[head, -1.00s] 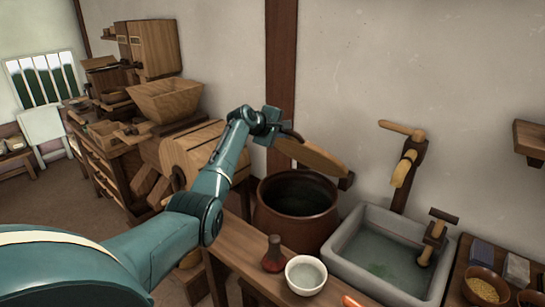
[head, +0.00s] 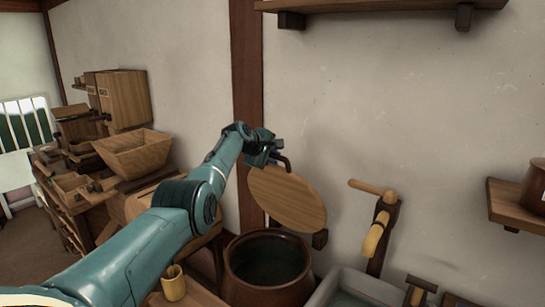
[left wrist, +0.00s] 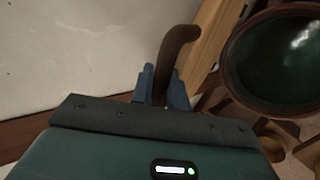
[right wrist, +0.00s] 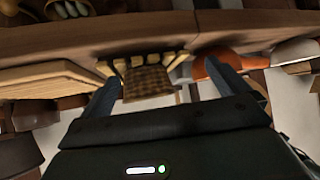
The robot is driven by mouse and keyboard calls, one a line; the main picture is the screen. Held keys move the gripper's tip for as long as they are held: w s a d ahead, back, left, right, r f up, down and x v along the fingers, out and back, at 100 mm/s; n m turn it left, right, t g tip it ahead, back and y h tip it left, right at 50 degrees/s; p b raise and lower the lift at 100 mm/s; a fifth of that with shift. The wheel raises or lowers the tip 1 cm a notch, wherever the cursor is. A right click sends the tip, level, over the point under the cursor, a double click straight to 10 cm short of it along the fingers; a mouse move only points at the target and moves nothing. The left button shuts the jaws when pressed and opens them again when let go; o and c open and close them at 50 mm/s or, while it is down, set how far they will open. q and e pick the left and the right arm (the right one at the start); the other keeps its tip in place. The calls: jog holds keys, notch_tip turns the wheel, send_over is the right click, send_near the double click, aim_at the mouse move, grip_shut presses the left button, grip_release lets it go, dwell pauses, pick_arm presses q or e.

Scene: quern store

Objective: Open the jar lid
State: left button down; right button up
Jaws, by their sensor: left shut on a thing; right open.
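The jar (head: 240,283) is a wide dark brown pot, with its mouth uncovered and its dark inside showing. The jar also shows at the right of the left wrist view (left wrist: 233,75). Its round wooden lid (head: 288,205) is tilted steeply up above the jar's back rim, near the wall. My left gripper (head: 275,155) is shut on the lid's dark curved handle (left wrist: 172,60), at the lid's upper edge. My right gripper (right wrist: 165,85) is open and empty, outside the head view.
A stone sink (head: 350,290) stands right of the jar, with a wooden spout fitting (head: 380,225) behind it. A shelf (head: 380,7) is overhead and another (head: 512,205) is at right. A small wooden mug (head: 173,286) stands left of the jar.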

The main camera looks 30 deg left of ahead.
dwell(0.4)
pick_arm(q)
jog(key=c, duration=1.5)
grip_release()
pick_arm(e)
jog(key=shift+w+r, duration=0.1)
pick_arm(q)
jog(key=shift+o, duration=0.2)
jog(key=shift+s, duration=0.1)
jog(key=shift+s+a+r, duration=0.15)
jog(key=shift+s+r, duration=0.1)
jog(key=shift+s, duration=0.05)
jog(key=shift+s+r+b, duration=0.4)
jog(key=shift+s, duration=0.15)
jog(key=b+v, duration=0.2)
jog(key=v, duration=0.9)
pick_arm(e)
jog(key=shift+w+a+f+t, duration=0.15)
jog(key=shift+a+f+t, duration=0.15)
jog(key=shift+f, duration=0.15)
pick_arm(q)
jog(key=shift+w+r, duration=0.1)
